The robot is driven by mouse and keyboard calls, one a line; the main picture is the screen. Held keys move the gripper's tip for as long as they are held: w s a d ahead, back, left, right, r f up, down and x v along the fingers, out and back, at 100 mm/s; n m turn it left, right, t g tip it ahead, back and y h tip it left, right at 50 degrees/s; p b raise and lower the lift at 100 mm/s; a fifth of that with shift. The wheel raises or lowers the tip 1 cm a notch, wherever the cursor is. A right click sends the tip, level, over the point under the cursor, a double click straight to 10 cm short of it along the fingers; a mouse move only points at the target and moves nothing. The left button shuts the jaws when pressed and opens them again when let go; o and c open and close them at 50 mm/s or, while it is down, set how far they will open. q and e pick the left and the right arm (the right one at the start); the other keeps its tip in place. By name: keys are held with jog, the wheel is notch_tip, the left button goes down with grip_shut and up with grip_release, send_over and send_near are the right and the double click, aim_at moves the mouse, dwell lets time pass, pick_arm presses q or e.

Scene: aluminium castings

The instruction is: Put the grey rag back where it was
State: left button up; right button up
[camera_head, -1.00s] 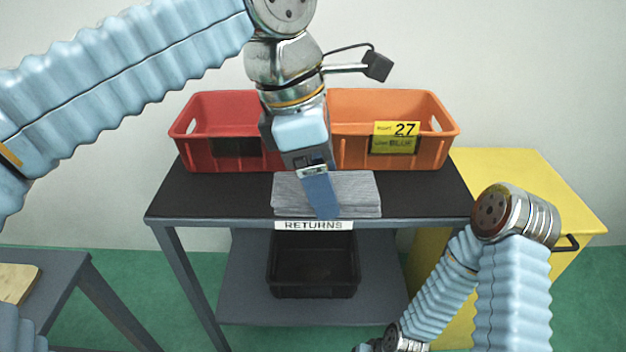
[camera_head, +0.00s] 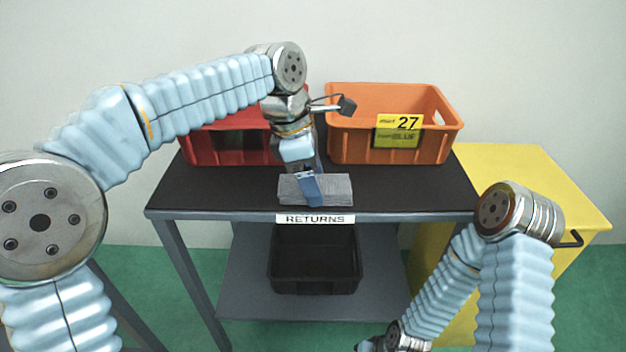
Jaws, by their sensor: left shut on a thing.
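The grey rag (camera_head: 338,191) is a flat, folded, light grey cloth at the front middle of the black-topped table (camera_head: 235,196), just behind the white RETURNS label (camera_head: 314,219). My left gripper (camera_head: 312,194) comes down on the rag from above and is shut on it, with a blue finger across its front. The rag lies low over the table top; I cannot tell whether it rests on it. My right arm is folded at the lower right, and its gripper is out of view.
A red crate (camera_head: 215,146) and an orange crate (camera_head: 350,146) with a yellow label marked 27 stand at the back of the table. A black bin (camera_head: 315,279) sits on the lower shelf. A yellow cabinet (camera_head: 520,180) stands at the right. The table's left part is clear.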

aim_at(295, 183)
pick_arm(q)
jog(key=shift+f, duration=0.2)
jog(key=o, duration=0.9)
jog(key=shift+o, duration=0.2)
jog(key=p+v, duration=0.3)
jog(key=v, duration=0.9)
jog(key=shift+r, duration=0.2)
